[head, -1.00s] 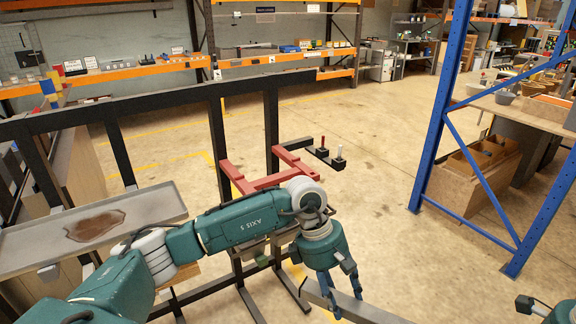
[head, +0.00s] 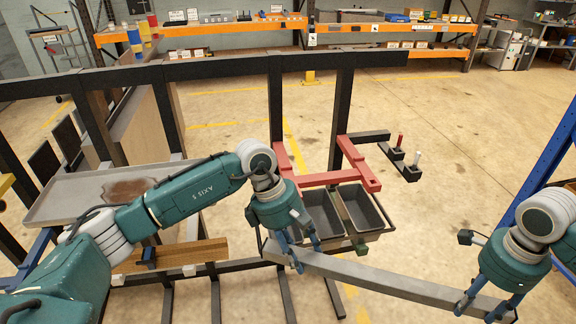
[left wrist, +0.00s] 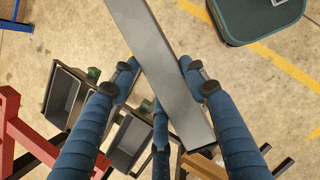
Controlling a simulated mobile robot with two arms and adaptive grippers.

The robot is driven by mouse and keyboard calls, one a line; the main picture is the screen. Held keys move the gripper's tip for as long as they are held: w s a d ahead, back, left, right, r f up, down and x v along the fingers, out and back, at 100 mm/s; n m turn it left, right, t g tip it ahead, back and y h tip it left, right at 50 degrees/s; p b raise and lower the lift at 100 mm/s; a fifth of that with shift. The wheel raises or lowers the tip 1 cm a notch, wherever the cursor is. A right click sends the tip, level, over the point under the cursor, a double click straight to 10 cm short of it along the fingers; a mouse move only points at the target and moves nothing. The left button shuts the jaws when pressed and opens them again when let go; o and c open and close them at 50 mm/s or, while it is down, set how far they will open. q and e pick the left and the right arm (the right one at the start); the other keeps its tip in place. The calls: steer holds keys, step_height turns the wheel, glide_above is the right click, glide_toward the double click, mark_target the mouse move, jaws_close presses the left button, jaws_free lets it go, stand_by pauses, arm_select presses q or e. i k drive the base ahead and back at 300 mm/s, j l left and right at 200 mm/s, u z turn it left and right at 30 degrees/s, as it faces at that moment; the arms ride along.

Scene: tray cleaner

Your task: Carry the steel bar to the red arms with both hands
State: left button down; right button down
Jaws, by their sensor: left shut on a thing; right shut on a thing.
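The steel bar (head: 385,278) is a long grey square bar, held in the air at a slant in the head view. My left gripper (head: 306,262) is shut on it near its left end. It also crosses the left wrist view (left wrist: 160,65) between my blue fingers (left wrist: 160,88). My right gripper (head: 484,310) is shut on the bar near its right end. The red arms (head: 335,178) stick out from the dark frame, just behind the bar's left end and apart from it. My left gripper hides part of the nearer left side of the arms.
Two dark bins (head: 366,207) hang below the red arms. A grey tray (head: 70,196) with a brown stain stands at left. A blue rack post (head: 545,160) stands at right; open floor lies behind.

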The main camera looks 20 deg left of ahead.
mark_target(329, 174)
steer(key=i+l+u, duration=0.2)
steer(key=u, duration=0.15)
steer(key=i+l+u, duration=0.3)
steer(key=l+u, duration=0.2)
steer(key=u, duration=0.15)
steer(key=i+l, duration=0.15)
steer(key=i, duration=0.2)
steer(key=i+l, duration=0.15)
steer(key=i, duration=0.2)
